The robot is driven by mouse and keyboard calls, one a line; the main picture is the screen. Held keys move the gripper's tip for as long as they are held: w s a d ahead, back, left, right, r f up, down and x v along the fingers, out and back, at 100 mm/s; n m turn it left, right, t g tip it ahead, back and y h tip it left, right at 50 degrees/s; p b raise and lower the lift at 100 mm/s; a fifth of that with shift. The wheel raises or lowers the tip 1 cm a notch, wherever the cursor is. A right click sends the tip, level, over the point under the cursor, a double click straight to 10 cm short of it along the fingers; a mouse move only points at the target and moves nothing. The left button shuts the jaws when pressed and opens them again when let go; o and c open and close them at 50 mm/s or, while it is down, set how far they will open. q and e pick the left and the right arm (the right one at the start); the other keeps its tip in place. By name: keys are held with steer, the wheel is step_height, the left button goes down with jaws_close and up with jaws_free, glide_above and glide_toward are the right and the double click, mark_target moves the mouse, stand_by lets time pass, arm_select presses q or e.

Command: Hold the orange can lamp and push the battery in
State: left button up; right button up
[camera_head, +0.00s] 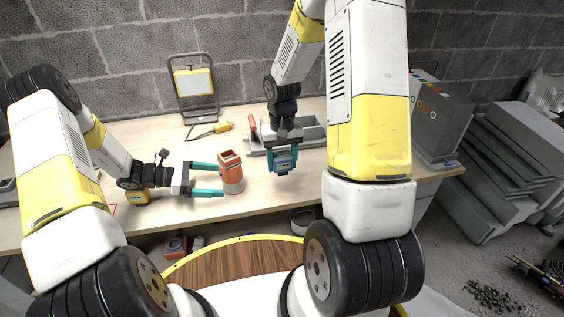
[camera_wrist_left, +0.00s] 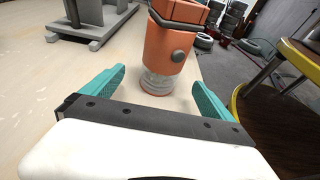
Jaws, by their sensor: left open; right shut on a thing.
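The orange can lamp (camera_head: 231,174) stands upright on the workbench (camera_head: 262,196) in the head view. It also shows in the left wrist view (camera_wrist_left: 168,48), with a clear ribbed band near its base and a round knob on its side. My left gripper (camera_head: 212,180) is open, its teal fingers pointing at the lamp from the left, the lamp just beyond or between the tips. My right gripper (camera_head: 282,158) points down to the right of the lamp, shut on the blue-grey battery (camera_head: 284,166), held apart from the lamp.
A work light (camera_head: 194,84) on a stand is at the back, with a yellow plug (camera_head: 223,127) on its cable. A dark grey box (camera_head: 437,115) stands at the right end. The bench front is clear.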

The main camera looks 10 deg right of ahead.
mark_target(229, 181)
arm_select(q)
steer(key=shift+x, duration=2.5)
steer(key=c, duration=1.9)
steer(key=shift+o, duration=0.2)
